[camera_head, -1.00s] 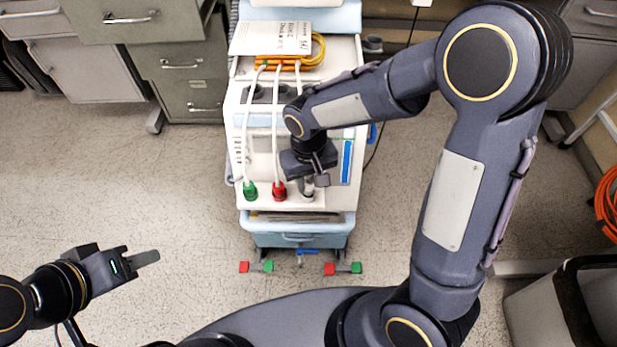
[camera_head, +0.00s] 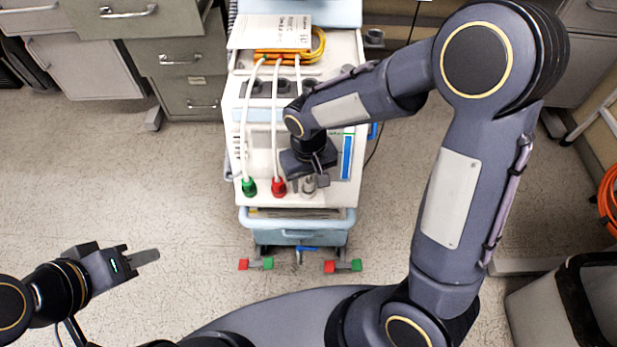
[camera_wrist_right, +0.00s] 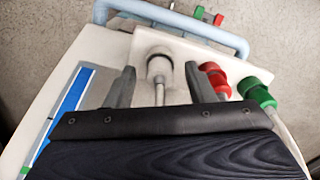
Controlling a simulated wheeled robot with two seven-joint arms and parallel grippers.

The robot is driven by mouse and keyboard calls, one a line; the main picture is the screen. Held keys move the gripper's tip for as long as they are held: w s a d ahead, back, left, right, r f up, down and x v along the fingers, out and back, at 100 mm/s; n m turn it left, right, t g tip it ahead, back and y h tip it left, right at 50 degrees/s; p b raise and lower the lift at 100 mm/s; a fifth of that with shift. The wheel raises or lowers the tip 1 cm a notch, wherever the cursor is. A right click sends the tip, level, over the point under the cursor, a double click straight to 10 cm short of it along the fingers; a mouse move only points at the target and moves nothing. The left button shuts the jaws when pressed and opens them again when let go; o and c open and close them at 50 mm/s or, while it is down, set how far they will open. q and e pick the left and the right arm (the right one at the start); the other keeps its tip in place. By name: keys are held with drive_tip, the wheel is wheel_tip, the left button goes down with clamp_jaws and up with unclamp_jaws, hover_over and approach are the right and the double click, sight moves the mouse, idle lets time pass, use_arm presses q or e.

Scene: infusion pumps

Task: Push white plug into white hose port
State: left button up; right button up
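The white plug (camera_wrist_right: 159,69) is at the white hose port on the cart's front panel, with its hose (camera_wrist_right: 159,94) trailing back toward my right gripper. I cannot tell how deep it sits. My right gripper (camera_wrist_right: 161,87) is open, with one finger on each side of the white hose and gaps to both. In the head view, the plug (camera_head: 309,185) shows just below my right gripper (camera_head: 316,175), which hides much of its hose. My left gripper (camera_head: 146,257) is out over the floor at lower left, away from the cart.
The red plug (camera_head: 278,187) and green plug (camera_head: 249,187) sit on the same panel, left of the white one in the head view. Their white hoses run up the cart (camera_head: 344,197). A blue drawer (camera_head: 297,226) is below. Floor around the cart's left is clear.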

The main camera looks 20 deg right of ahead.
drive_tip(key=shift+r, duration=0.15)
wheel_tip(320, 180, up, 8)
drive_tip(key=p, duration=0.2)
drive_tip(key=shift+f+p, duration=0.2)
drive_tip(key=shift+p, duration=0.15)
drive_tip(key=shift+s+d+r, duration=0.15)
drive_tip(key=shift+d+r, duration=0.1)
drive_tip(key=s+d+r+m+t+y, duration=0.2)
drive_tip(key=s+d+r+t, duration=0.15)
drive_tip(key=s, duration=0.45)
drive_tip(key=s+d+r+m+t+y, duration=0.1)
drive_tip(key=s+d+r+t+y, duration=0.1)
drive_tip(key=s+d+r, duration=0.45)
wheel_tip(320, 180, up, 19)
drive_tip(key=s+a+p, duration=0.1)
drive_tip(key=p, duration=2)
drive_tip(key=shift+s+a+r+p, duration=0.15)
drive_tip(key=shift+s+r+p, duration=0.05)
drive_tip(key=shift+s+p, duration=0.1)
